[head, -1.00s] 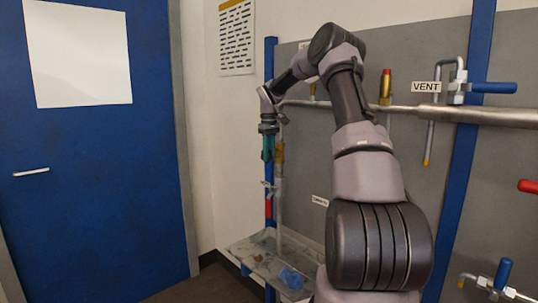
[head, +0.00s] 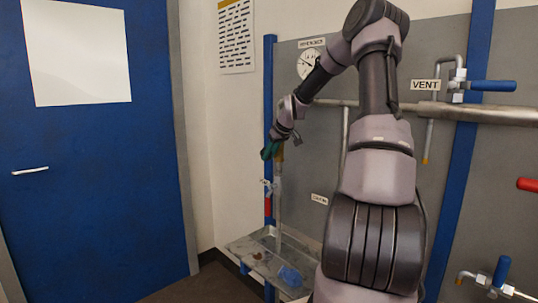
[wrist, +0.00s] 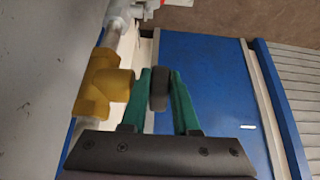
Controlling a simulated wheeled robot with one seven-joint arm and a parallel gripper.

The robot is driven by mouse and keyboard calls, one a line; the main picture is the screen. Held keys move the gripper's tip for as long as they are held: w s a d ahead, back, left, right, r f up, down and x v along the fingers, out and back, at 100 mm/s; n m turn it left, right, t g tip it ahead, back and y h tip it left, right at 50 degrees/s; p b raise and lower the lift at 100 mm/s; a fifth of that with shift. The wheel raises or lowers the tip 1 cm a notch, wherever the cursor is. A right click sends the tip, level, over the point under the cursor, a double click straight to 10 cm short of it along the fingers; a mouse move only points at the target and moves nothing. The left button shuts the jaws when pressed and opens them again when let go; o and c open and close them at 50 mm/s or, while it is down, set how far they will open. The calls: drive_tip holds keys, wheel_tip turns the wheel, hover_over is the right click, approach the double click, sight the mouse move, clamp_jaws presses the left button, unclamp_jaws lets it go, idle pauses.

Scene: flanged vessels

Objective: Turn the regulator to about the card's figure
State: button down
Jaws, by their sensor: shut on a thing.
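My gripper (head: 270,150) is at the upright pipe by the left blue post. In the wrist view its green fingers (wrist: 161,76) are shut on a dark round knob (wrist: 159,90). The knob sits just beside the yellow brass regulator body (wrist: 104,84), which also shows in the head view (head: 281,151). A round white gauge (head: 311,63) with a label above it is on the panel, partly behind my arm. Its figures and needle are too small to read. A small label (head: 319,199) is on the panel lower down, its text unclear.
A grey tray (head: 252,249) with a blue cloth (head: 290,277) is below the pipe. A horizontal pipe, a VENT label (head: 425,85) and a blue-handled valve (head: 492,86) are at right. A red handle (head: 528,185) juts in at the right edge. A blue door is at left.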

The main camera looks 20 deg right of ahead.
drive_tip(key=shift+f+t+y, duration=0.2)
drive_tip(key=shift+t+y, duration=0.2)
drive_tip(key=shift+t, duration=0.5)
drive_tip(key=c, duration=0.9)
unclamp_jaws()
drive_tip(key=shift+c, duration=0.2)
drive_tip(key=v, duration=1.1)
drive_tip(key=shift+f, duration=0.15)
